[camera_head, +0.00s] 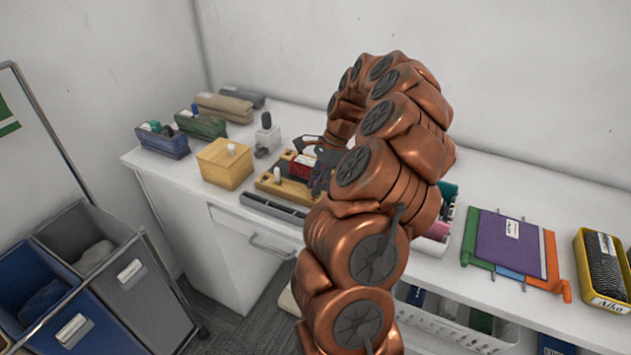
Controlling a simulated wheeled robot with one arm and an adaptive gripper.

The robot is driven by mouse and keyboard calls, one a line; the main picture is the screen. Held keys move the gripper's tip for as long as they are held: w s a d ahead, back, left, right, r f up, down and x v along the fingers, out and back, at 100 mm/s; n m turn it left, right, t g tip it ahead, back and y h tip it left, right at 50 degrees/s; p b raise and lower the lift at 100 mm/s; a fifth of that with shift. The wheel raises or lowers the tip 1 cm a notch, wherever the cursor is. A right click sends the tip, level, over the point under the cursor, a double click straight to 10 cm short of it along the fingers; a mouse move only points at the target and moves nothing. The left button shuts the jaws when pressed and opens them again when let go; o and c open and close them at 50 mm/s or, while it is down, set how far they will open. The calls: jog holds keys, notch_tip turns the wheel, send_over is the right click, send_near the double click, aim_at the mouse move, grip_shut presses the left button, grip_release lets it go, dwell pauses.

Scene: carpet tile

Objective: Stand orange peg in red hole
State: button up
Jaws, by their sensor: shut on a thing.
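My gripper (318,168) is dark and small in the picture, over the right side of a shallow wooden tray (268,186) on the white counter. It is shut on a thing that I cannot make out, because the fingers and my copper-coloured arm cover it. A dark red block (301,167) with a white label is just left of the gripper, at the tray. I cannot tell whether they touch. No hole shows clearly in the block. A white peg (277,175) stands at the tray's left part. I cannot pick out the orange peg.
A wooden box (225,163) with a white knob is left of the tray. A grey block (267,134) with a dark knob stands behind. A grey rail (272,205) lies along the front. Blue (163,142) and green (201,125) bins stand back left. Folders (510,245) lie right.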

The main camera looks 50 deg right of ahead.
jog(key=shift+f, duration=0.2)
jog(key=o, duration=0.7)
jog(key=shift+o, duration=0.2)
jog(key=shift+r, duration=0.25)
jog(key=b+v, duration=0.3)
jog(key=v, duration=0.8)
jog(key=shift+d+r, duration=0.2)
jog(key=shift+r, duration=0.2)
